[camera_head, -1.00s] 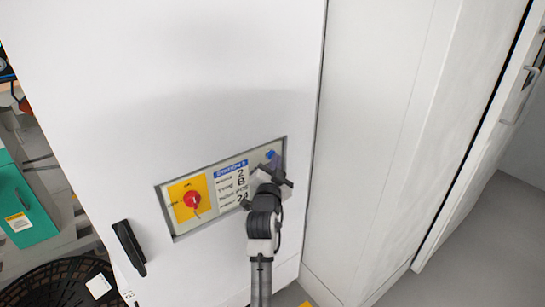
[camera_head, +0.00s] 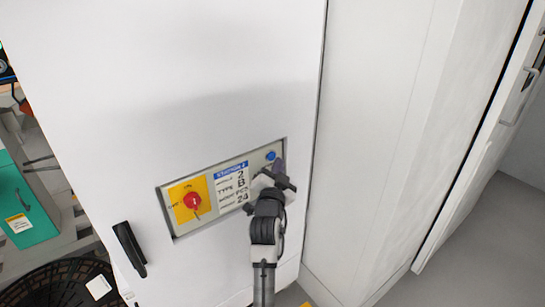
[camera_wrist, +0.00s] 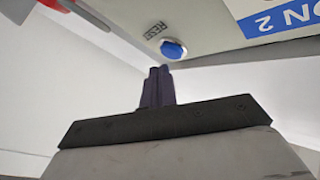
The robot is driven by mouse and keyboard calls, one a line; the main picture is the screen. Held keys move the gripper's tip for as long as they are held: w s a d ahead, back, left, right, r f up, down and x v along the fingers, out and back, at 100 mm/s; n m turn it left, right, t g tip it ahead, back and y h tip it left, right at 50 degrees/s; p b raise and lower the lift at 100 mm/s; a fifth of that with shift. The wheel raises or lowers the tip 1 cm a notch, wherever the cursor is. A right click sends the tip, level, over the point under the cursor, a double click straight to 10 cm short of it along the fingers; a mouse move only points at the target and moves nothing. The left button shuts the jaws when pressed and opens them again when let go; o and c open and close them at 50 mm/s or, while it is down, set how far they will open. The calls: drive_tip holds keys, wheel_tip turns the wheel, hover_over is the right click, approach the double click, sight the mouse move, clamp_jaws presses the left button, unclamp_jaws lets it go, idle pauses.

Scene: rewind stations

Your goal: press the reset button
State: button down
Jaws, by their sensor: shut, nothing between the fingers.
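The reset button (camera_head: 271,155) is a round blue button at the upper right of the recessed control panel (camera_head: 228,199) on the white cabinet. In the wrist view the button (camera_wrist: 173,49) shows large, with the word RESET printed beside it. My gripper (camera_head: 277,170) is just below the button in the head view. In the wrist view the shut, empty fingers (camera_wrist: 158,86) point toward the button, and a small gap shows between them in the picture. Whether the fingertips are level with the panel surface I cannot tell.
A red rotary switch (camera_head: 193,201) on a yellow plate sits at the panel's left, with a label (camera_head: 232,186) headed in blue beside it. A black door handle (camera_head: 129,247) is at lower left. A teal box (camera_head: 22,205) stands farther left.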

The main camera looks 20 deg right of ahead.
drive_tip(key=s, duration=0.1)
drive_tip(key=s+d+p, duration=0.1)
drive_tip(key=s, duration=0.2)
drive_tip(key=shift+s+d+p, duration=0.35)
drive_tip(key=shift+p, duration=0.05)
drive_tip(key=shift+s, duration=0.1)
idle(0.6)
